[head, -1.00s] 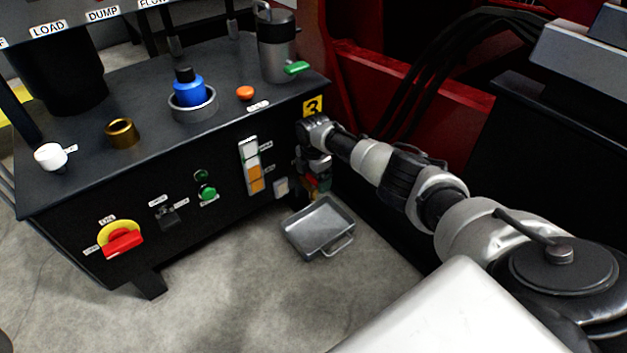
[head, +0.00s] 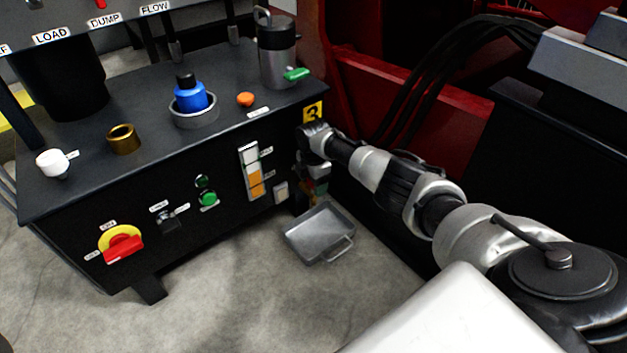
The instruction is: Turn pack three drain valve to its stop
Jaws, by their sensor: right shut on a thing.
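The black pack (head: 110,215) carries a yellow label with a 3 (head: 313,112) at its right front corner. My right arm comes in from the right, and its gripper (head: 312,184) points down beside the pack's right end, just below the label. It is shut on the drain valve, of which only small red and green bits show, mostly hidden behind the wrist and fingers. How far the valve is turned cannot be told. A grey metal drip tray (head: 320,234) lies on the floor below the gripper. My left gripper is not in view.
The pack's front has a red and yellow rotary switch (head: 122,246), a green button (head: 208,199) and a level gauge (head: 251,170). A grey canister (head: 277,55) and a blue cap (head: 190,96) stand on top. Red machine framing (head: 400,95) with black hoses is close behind my right arm.

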